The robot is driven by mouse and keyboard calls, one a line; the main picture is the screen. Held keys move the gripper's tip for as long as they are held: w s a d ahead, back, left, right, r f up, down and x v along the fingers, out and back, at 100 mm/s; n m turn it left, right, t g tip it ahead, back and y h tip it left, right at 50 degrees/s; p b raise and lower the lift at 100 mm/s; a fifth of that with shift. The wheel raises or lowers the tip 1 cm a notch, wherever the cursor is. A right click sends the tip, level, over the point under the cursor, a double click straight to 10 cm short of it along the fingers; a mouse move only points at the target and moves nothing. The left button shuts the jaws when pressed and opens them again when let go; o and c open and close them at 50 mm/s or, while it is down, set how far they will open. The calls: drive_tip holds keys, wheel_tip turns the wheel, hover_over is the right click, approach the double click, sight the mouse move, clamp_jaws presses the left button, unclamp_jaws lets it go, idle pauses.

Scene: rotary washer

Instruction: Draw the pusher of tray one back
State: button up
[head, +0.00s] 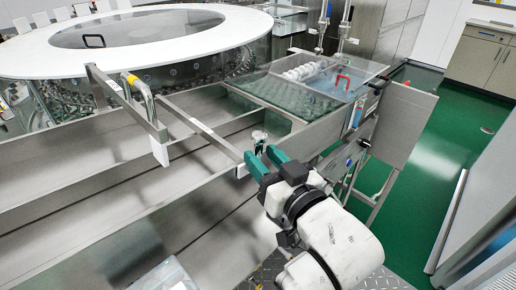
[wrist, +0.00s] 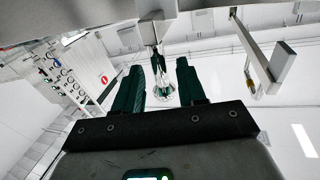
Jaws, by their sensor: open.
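My gripper (head: 262,154) is open at the right end of the long metal trays (head: 190,165). Its two green fingers point at a small shiny upright fitting (head: 259,137) just beyond the fingertips. In the wrist view the fitting (wrist: 161,84) shows in the gap between the spread fingers of my gripper (wrist: 161,72); I cannot tell whether they touch it. A metal pusher bar (head: 200,128) ends just left of my fingers. Another pusher bar (head: 118,92) lies further left, with a curved handle (head: 140,92). I cannot tell which is tray one.
A large white ring-topped rotary machine (head: 150,50) stands behind the trays. A glass-covered section (head: 285,97) with white items and a red handle (head: 342,80) lies beyond my gripper. A metal side panel (head: 400,120) stands to the right; the green floor (head: 440,150) there is open.

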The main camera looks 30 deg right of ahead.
drive_tip(key=shift+w+a, duration=0.1)
drive_tip(key=shift+w, duration=1.3)
clamp_jaws()
